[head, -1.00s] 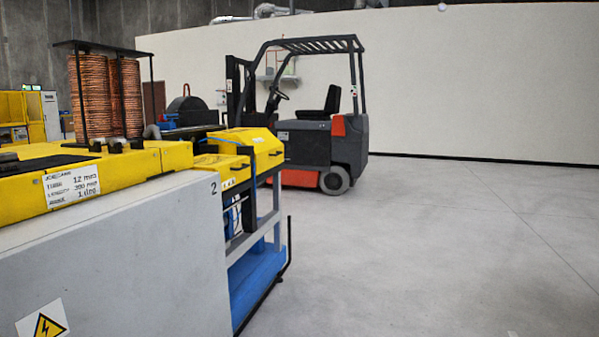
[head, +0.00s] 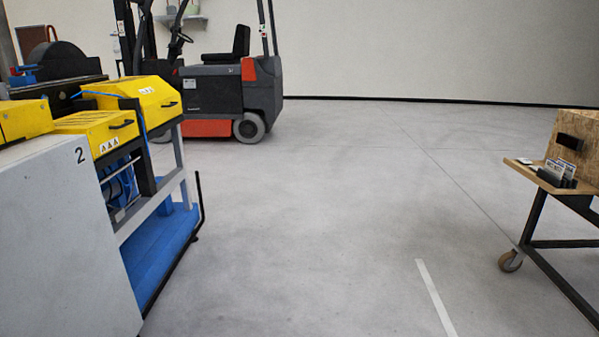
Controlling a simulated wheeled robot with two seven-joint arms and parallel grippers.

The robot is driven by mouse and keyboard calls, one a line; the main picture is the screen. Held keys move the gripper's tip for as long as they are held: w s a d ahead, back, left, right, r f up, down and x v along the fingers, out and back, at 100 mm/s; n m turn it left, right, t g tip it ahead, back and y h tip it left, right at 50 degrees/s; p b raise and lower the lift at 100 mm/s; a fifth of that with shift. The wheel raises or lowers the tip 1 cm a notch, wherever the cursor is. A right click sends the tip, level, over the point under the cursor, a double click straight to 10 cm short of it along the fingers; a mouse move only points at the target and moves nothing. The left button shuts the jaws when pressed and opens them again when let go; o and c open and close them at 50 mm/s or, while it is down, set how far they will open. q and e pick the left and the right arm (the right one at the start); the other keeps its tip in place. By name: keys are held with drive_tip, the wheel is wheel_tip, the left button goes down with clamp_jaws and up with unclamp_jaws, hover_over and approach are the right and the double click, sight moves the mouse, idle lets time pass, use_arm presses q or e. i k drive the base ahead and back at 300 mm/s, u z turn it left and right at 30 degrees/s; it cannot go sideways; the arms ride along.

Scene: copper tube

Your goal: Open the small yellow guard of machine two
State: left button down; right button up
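Machine two (head: 60,240) stands at the left of the head view, a grey cabinet with a black "2" near its top corner. A small yellow guard (head: 92,126) with a black handle and a warning label sits just past the grey cabinet, and it looks closed. Behind it, a larger yellow cover (head: 150,97) with slots and a black handle also looks closed. Neither of my grippers shows in the view.
A forklift (head: 225,88) stands behind the machine. A blue base (head: 160,255) with a black rail juts out at floor level. A wheeled wooden cart (head: 545,180) is at the right. The grey floor (head: 330,200) between is clear.

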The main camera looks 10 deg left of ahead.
sight(106, 131)
drive_tip(key=u, duration=0.25)
drive_tip(key=i, duration=2.4)
drive_tip(key=u, duration=1.85)
drive_tip(key=i, duration=1.15)
drive_tip(key=u, duration=0.95)
